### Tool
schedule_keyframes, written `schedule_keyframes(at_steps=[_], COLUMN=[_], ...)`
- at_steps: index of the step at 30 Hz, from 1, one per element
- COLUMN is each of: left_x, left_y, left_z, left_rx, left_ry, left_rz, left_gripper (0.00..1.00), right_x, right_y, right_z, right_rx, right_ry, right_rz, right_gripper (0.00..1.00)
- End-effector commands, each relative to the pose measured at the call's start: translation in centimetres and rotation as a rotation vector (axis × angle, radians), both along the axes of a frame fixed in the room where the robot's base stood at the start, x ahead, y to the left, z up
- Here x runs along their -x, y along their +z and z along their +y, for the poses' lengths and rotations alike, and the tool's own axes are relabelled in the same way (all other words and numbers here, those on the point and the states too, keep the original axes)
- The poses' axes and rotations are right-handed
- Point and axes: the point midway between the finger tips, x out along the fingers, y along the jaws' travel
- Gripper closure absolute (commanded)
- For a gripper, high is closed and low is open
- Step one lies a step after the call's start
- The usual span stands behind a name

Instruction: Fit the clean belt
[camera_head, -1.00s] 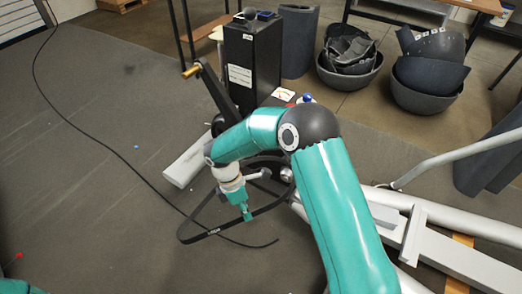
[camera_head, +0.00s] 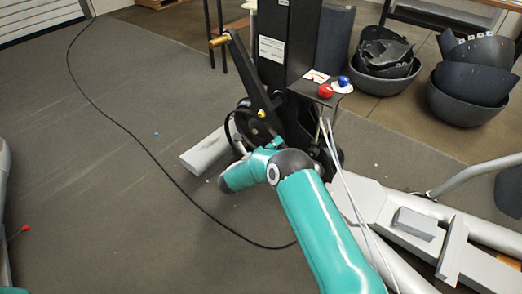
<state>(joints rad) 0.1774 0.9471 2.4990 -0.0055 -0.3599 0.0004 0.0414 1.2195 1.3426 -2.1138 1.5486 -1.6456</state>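The elliptical's black frame (camera_head: 287,45) stands at the upper middle, with a black crank arm (camera_head: 252,85) leaning off its left side. A thin black curved band, which looks like the belt (camera_head: 228,126), arcs beside the drive area at the crank's lower end. My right gripper (camera_head: 274,143) is at this drive area, just below a yellow knob (camera_head: 262,114). Its fingers are small and partly hidden by my wrist, so I cannot tell their opening or whether they touch the band. My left gripper is out of view; only part of my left arm shows at the left edge.
A small shelf with a red ball (camera_head: 325,91) and a blue ball (camera_head: 343,81) juts right of the frame. A light grey beam (camera_head: 206,151) lies left. A black cable (camera_head: 128,153) crosses the floor. Bins of dark covers (camera_head: 463,98) stand back right.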

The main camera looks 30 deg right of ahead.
Motion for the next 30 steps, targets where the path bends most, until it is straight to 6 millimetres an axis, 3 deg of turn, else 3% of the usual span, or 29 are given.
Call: schedule_keyframes(at_steps=[4,21,30], left_x=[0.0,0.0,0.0], left_y=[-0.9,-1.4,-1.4], left_z=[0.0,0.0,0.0], left_rx=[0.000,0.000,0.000], left_ry=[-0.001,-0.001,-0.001], left_rz=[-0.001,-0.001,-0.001], left_gripper=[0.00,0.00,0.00], right_x=[-0.3,-1.2,-1.2], right_y=[0.6,0.8,0.8], right_z=[-2.0,-4.4,-4.7], right_rx=[0.035,0.035,0.034], right_ry=[-0.019,-0.022,-0.025], right_rz=[-0.018,-0.018,-0.016], right_gripper=[1.00,1.00,1.00])
